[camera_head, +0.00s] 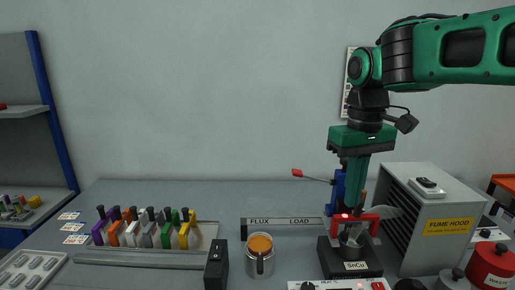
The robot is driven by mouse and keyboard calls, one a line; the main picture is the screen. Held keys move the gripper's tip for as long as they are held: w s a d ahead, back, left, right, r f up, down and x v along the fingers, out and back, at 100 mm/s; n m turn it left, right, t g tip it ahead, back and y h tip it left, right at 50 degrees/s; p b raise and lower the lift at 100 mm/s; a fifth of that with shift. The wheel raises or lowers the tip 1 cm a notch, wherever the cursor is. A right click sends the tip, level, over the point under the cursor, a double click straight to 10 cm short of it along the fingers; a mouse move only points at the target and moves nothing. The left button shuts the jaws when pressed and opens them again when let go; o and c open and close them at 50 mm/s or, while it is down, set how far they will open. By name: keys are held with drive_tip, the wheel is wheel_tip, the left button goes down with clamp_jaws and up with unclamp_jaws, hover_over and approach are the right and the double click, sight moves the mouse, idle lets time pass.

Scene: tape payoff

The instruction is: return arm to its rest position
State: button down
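My arm reaches in from the upper right and bends down at the black wrist. My gripper (354,204) points down over the dark pot unit labelled SnCu (354,270). Its green body narrows to teal lower parts that end close to a red bracket-like piece (368,222) above the pot. Whether the gripper touches the red piece or is apart from it cannot be told. The fingertips are not clear, and I see no object that is plainly held.
The grey fume hood (428,202) stands close right of my gripper. A blue post with a red-tipped lever (314,177) is just left. A metal cup (260,262), a black box (216,265) and a rack of coloured tools (150,258) lie further left.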

drive_tip(key=s+d+f+m, duration=0.2)
drive_tip(key=s+d+f, duration=0.15)
drive_tip(key=d, duration=0.35)
drive_tip(key=s+d+f+m, duration=0.3)
drive_tip(key=s+d, duration=0.1)
drive_tip(key=d, duration=0.2)
drive_tip(key=s+d+f+m, duration=0.2)
drive_tip(key=s+d+f, duration=0.2)
drive_tip(key=s, duration=0.2)
drive_tip(key=s+d+f+m, duration=0.2)
drive_tip(key=s+d+f, duration=0.1)
drive_tip(key=s, duration=0.4)
drive_tip(key=shift+s+d+f+m, duration=0.15)
drive_tip(key=shift+d+f+m, duration=0.2)
drive_tip(key=shift+f, duration=0.35)
drive_tip(key=shift+w+f, duration=0.2)
drive_tip(key=shift+w, duration=0.4)
